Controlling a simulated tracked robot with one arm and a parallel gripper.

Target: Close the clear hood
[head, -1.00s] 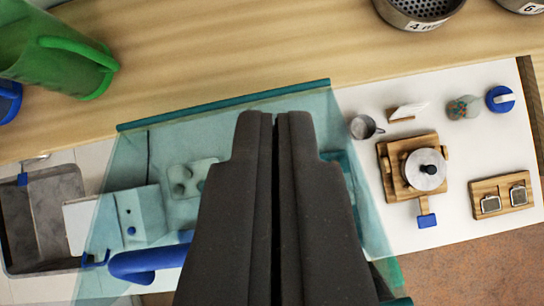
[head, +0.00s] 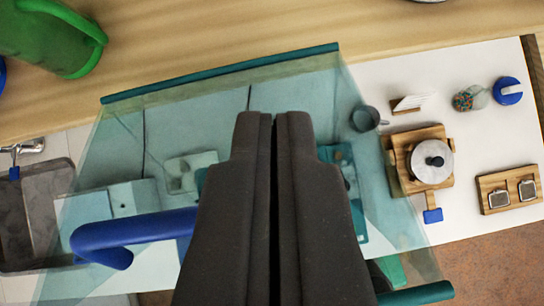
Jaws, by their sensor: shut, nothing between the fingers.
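The clear hood (head: 215,95) is a tinted see-through cover with a teal bar along its far edge and a teal bar at the lower right. A thick blue handle (head: 135,232) shows at its lower left, partly behind my gripper. My gripper (head: 275,118) is shut and empty, pointing up the picture over the middle of the hood. Whether it touches the hood or the handle I cannot tell. Teal and pale equipment (head: 190,172) shows through the hood, and my gripper hides its middle part.
A green jug (head: 45,40) stands at the upper left. A grey sink (head: 35,215) with a tap lies at left.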

